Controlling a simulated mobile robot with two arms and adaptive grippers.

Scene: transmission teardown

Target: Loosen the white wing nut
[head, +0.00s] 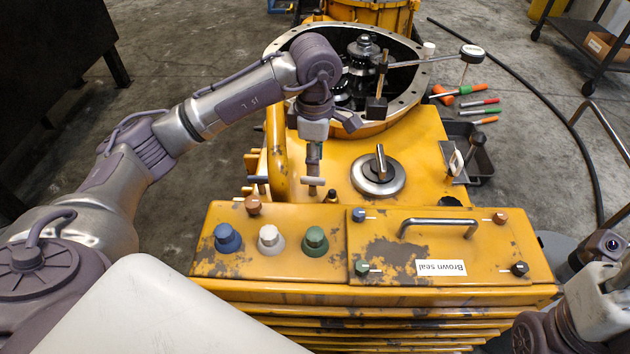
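A small pale wing nut (313,181), which looks like the white one, sits on the yellow housing (420,150) behind the front panel. My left gripper (314,168) points down right above it. Its fingers overlap in this view, so I cannot tell whether they are open or shut, or whether they touch the nut.
Blue (228,238), white (270,239) and green (315,241) knobs stand on the front panel, beside a handled cover (400,245) labelled "Brown seal". A dial indicator (472,53) reaches over the open bell housing (400,105). Tools and a dark tray (482,165) lie right.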

